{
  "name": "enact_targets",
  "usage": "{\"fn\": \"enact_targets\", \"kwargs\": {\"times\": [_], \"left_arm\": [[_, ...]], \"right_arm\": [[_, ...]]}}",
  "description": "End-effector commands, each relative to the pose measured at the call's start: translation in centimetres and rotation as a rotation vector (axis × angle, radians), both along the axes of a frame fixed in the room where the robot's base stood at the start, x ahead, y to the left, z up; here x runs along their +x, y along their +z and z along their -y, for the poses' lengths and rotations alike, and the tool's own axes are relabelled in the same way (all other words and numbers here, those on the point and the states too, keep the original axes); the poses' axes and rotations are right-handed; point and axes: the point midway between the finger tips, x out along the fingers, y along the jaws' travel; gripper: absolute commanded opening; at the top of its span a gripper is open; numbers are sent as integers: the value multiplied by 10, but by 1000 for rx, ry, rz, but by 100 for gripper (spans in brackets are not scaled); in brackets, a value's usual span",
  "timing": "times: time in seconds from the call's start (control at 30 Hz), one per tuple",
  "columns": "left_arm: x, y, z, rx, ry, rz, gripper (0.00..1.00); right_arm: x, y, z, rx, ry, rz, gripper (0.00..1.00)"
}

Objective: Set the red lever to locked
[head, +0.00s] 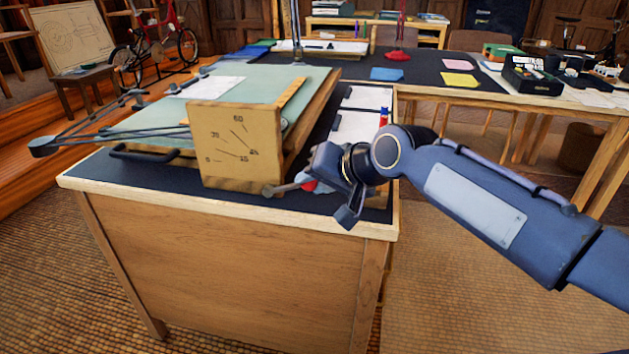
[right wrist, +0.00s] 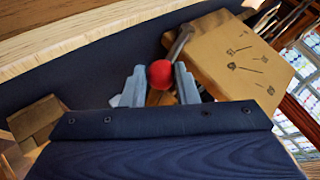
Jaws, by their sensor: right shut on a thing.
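The red lever has a grey rod (head: 286,187) with a round red knob (head: 309,185) at its end. The rod starts at the lower right of a tan panel (head: 238,170) with an angle scale, under the tilted green drafting board (head: 150,118). In the head view the rod runs nearly level to the right. My right gripper (head: 316,186) is shut on the knob. In the right wrist view the knob (right wrist: 160,73) sits between my two fingertips, and the rod (right wrist: 180,42) leads up to the panel. No lock marking is readable. My left gripper is not in view.
The board stands on a dark-topped wooden desk (head: 230,226), with papers (head: 356,127) to its right. A thin jointed arm (head: 90,140) juts past the board's left side. A long table (head: 440,70) with boxes and notes stands behind. The floor to the right is open.

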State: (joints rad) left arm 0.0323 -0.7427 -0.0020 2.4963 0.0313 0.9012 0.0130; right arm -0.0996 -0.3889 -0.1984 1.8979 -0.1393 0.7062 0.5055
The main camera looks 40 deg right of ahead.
Motion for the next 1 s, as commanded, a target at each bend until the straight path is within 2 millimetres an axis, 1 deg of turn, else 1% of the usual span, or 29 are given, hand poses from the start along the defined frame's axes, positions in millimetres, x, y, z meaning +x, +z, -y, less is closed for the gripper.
{"fn": "enact_targets", "kwargs": {"times": [0.03,0.07,0.1,0.27,0.53,0.63,0.8,1.0], "left_arm": [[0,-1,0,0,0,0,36],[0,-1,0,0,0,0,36],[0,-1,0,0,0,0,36],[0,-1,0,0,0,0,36],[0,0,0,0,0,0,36],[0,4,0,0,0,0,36],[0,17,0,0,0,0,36],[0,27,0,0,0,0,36]], "right_arm": [[-2,-8,0,-4,4,-23,0],[-2,-8,0,-4,4,-23,0],[-2,-8,0,-4,4,-23,28],[-2,-7,0,-2,2,-20,49],[-2,-4,0,-1,1,-13,49],[-7,2,1,-2,0,-10,49],[-29,22,5,-1,-2,-9,49],[-53,38,8,-1,-2,-12,49]]}}
